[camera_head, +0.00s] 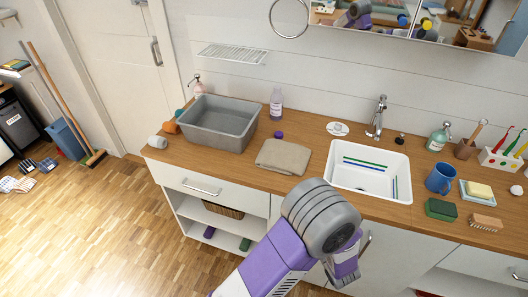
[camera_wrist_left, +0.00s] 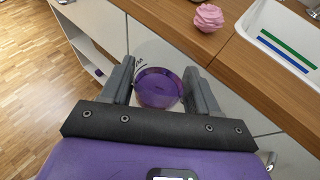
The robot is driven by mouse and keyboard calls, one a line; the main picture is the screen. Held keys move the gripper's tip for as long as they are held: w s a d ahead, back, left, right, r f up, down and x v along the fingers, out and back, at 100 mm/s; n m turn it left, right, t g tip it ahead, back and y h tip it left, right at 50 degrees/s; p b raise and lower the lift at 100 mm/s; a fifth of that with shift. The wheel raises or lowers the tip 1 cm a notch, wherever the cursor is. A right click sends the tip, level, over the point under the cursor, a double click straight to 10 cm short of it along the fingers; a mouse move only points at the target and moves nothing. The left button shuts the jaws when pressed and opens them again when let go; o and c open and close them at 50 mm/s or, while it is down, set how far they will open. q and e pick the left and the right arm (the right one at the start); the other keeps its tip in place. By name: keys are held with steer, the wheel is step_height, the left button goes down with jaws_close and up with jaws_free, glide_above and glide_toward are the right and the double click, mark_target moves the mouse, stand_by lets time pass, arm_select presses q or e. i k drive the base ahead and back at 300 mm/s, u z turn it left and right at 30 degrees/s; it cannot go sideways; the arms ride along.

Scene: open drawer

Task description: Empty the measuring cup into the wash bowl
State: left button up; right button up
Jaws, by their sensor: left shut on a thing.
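The measuring cup (camera_wrist_left: 158,88) is in the left wrist view, a round clear cup with dark marks on its side and purple showing inside. My left gripper (camera_wrist_left: 160,90) is shut on it, one finger on each side. The cup is in front of the white cabinet, off the counter. The grey wash bowl (camera_head: 211,138) stands on the counter at the back left, well away from the gripper. My right gripper is not in view.
A folded cloth (camera_head: 283,157) and purple bottle (camera_head: 276,104) lie between the wash bowl and the white sink (camera_head: 370,198). A blue mug (camera_head: 440,179) stands right of the sink. A pink ruffled thing (camera_wrist_left: 208,17) sits near the counter's edge in the wrist view.

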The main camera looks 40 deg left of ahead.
mark_target(226, 124)
steer(key=z, duration=1.8)
steer(key=k, duration=1.45)
steer(key=u, duration=1.8)
